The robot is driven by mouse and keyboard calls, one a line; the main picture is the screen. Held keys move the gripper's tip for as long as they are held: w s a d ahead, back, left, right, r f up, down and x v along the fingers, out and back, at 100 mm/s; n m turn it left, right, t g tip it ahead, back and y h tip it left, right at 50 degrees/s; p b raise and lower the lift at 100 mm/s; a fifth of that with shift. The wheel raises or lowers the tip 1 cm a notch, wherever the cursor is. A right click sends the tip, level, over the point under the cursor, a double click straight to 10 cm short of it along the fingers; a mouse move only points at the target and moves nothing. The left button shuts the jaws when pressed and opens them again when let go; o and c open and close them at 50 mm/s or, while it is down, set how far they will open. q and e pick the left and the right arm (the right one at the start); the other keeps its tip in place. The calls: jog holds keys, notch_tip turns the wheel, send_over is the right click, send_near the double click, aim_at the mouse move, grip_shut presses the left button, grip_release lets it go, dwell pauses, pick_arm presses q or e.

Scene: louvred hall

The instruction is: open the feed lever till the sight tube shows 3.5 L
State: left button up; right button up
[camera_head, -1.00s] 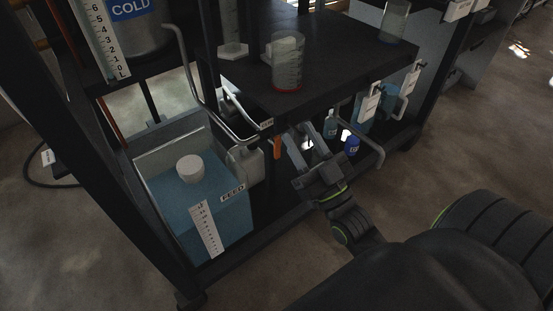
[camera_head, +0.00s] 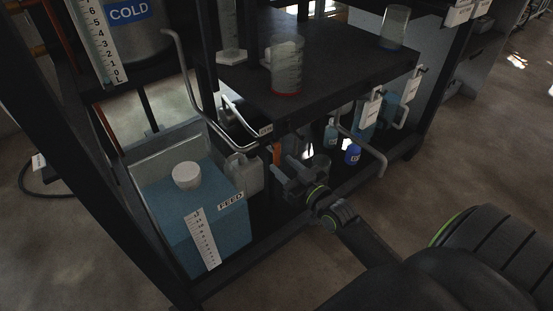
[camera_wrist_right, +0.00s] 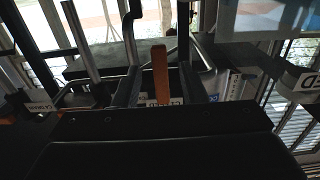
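An orange lever (camera_head: 277,153) hangs under the front edge of the dark shelf. It also shows in the right wrist view (camera_wrist_right: 160,73), upright between my two fingers with a gap on either side. My right gripper (camera_head: 289,170) is open at the lever; the head view does not show clearly whether it touches. The blue FEED tank (camera_head: 222,225) stands low at the left with a white scale (camera_head: 203,240) on its front. A numbered scale (camera_head: 98,40) marked in L stands beside the COLD vessel (camera_head: 150,32); I cannot read a liquid level there. My left gripper is not in view.
A beaker with a red base (camera_head: 286,68) and another beaker (camera_head: 395,27) stand on the dark shelf (camera_head: 345,55). Bent metal pipes (camera_head: 372,152) stick out near my right arm. Small blue bottles (camera_head: 352,154) stand below.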

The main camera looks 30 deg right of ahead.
aim_at(278, 161)
jog(key=shift+w+a, duration=0.15)
jog(key=shift+w, duration=1.65)
grip_shut()
dwell(0.3)
